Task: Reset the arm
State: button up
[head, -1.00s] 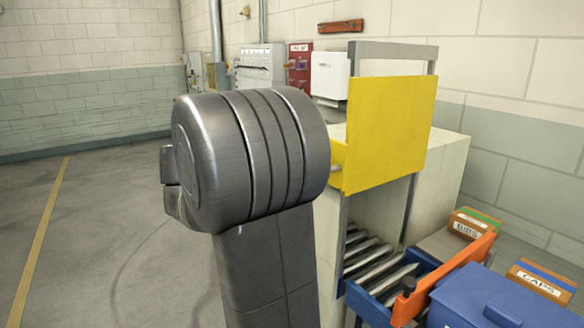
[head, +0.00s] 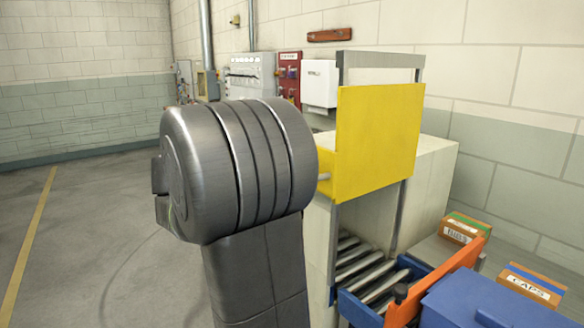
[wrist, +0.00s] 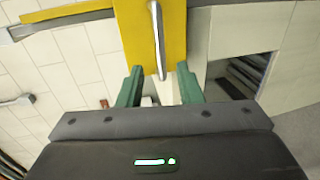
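In the head view my arm's large grey joint fills the centre and hides my gripper. In the wrist view my gripper (wrist: 158,87) shows two green fingers standing apart, with nothing clasped between them. A yellow panel (wrist: 180,30) with a metal bar handle (wrist: 157,40) lies just past the fingertips, in line with the gap. I cannot tell whether the fingers touch it. In the head view the yellow panel (head: 378,140) sits raised in a grey frame, above an opening with metal rollers.
A pale cabinet (head: 437,165) stands behind the panel. At the lower right are a blue bin (head: 495,300), an orange bar (head: 445,280) and boxes labelled BIBS (head: 462,229) and CAPS (head: 532,284). Wall boxes (head: 254,70) hang behind. Open floor (head: 90,220) lies to the left.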

jog(key=p+x, duration=0.1)
jog(key=x, duration=0.9)
jog(key=shift+w+d+p, duration=0.15)
jog(key=shift+d+p, duration=0.15)
jog(key=shift+p, duration=0.05)
jog(key=shift+f, duration=0.1)
